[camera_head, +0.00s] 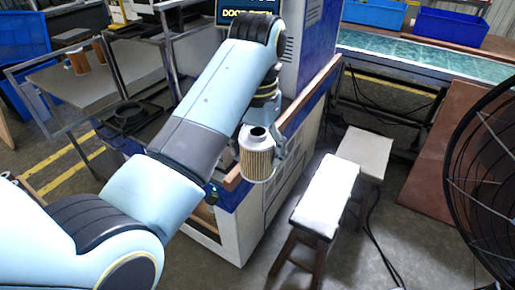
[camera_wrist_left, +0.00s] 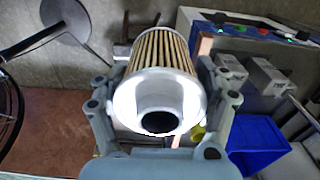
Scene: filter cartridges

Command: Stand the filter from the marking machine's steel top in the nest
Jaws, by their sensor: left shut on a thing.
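My left gripper (camera_head: 263,143) is shut on the filter (camera_head: 257,161), a pleated tan cylinder with pale end caps. The filter hangs in the air in front of the machine, roughly upright, its open neck up. In the left wrist view, the filter's white cap (camera_wrist_left: 127,100) and dark opening face the camera, with a finger on each side. The white and blue cabinet (camera_head: 302,45) with a lit display seems to be the marking machine. My right gripper is out of view.
A grey table (camera_head: 62,84) at the left bears brown cylinders (camera_head: 78,63). Two stools (camera_head: 327,193) stand right of the machine. A large black fan (camera_head: 485,165) is at the right edge. Blue bins (camera_head: 375,14) stand on the back bench.

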